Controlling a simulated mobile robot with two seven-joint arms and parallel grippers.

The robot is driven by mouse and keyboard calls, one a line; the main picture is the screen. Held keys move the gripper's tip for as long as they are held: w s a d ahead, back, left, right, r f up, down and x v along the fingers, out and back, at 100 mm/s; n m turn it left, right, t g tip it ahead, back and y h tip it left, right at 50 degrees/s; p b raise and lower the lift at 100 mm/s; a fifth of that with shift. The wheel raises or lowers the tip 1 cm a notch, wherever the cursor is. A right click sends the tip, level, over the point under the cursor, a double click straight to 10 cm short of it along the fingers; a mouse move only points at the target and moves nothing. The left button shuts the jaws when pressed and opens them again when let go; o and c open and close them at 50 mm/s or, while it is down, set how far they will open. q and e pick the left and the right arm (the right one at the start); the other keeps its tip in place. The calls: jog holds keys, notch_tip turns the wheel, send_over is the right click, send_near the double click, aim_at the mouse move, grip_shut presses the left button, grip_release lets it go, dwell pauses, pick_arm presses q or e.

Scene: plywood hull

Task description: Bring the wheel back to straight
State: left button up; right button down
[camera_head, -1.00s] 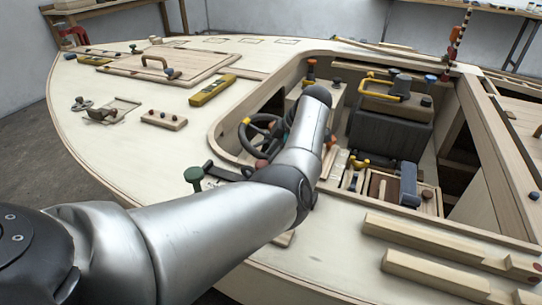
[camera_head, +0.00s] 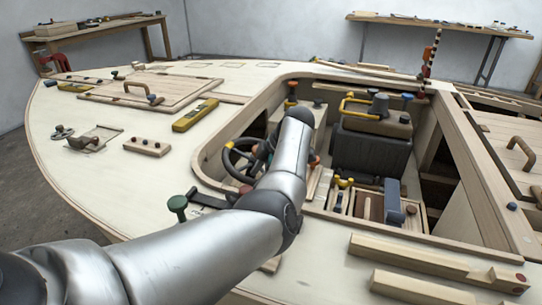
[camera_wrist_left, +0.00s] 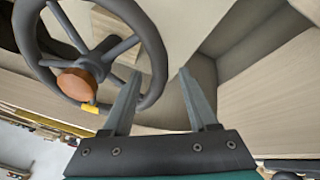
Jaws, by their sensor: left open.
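The steering wheel (camera_head: 227,163) is dark, with several spokes, and stands in the cockpit opening, partly hidden by my left arm in the head view. In the left wrist view the wheel (camera_wrist_left: 108,45) fills the upper left. In the head view this gripper (camera_head: 260,152) is beside the wheel. My right gripper is not in view.
Right of the wheel are a dark box with a yellow handle (camera_head: 360,105) and a small lever panel (camera_head: 368,208). Wooden bars (camera_head: 420,258) lie at front right.

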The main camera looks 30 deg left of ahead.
pick_arm(q)
jog(key=s+p+v, duration=0.1)
jog(key=p+v, duration=0.3)
jog(key=v, duration=1)
jog(key=shift+w+p, duration=0.35)
jog(key=shift+w, duration=0.15)
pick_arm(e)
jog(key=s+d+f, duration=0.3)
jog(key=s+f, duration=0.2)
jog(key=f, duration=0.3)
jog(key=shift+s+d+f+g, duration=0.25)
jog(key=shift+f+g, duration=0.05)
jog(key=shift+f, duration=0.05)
pick_arm(q)
jog(key=shift+r, duration=0.15)
